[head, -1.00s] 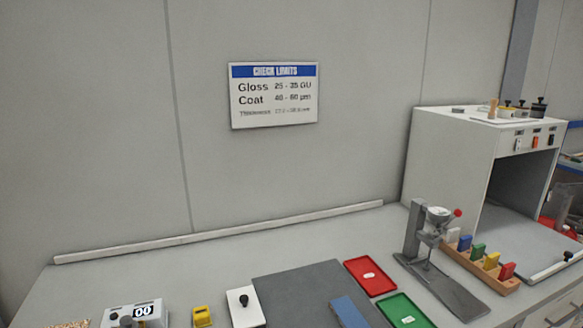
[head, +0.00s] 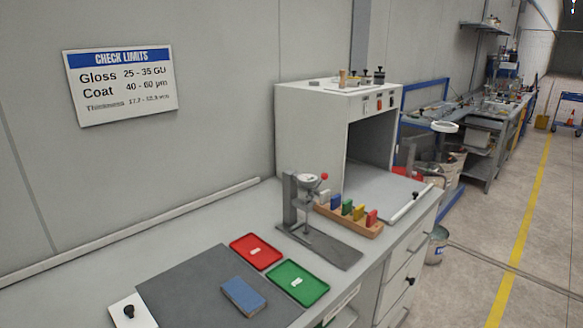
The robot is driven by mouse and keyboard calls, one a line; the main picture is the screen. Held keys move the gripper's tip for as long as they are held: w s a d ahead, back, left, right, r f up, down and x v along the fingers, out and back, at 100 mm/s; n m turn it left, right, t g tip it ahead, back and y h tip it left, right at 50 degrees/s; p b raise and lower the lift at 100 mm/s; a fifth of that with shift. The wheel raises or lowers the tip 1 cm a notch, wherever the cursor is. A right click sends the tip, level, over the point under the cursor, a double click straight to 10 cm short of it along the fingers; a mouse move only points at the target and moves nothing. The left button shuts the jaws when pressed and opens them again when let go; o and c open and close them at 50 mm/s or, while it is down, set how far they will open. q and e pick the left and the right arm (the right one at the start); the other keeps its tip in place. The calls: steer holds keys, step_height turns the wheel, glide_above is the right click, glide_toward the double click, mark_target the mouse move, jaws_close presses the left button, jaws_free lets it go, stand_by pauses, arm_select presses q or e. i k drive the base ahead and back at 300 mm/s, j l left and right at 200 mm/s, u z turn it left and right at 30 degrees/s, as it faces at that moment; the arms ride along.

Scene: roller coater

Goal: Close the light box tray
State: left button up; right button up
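The light box (head: 310,135) is a white-grey cabinet standing at the back right of the bench. Its front is open and dark inside. Its flat grey tray (head: 372,186) sticks out of the opening toward the front right. Neither of my grippers is in view.
A grey stand device (head: 306,208) and a wooden rack (head: 346,216) of coloured blocks stand just in front of the tray. Red (head: 256,251) and green (head: 297,282) trays and a blue block (head: 244,296) lie nearer. Open floor (head: 480,230) lies to the right.

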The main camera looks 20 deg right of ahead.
mark_target(392, 194)
steer(key=z, duration=1.3)
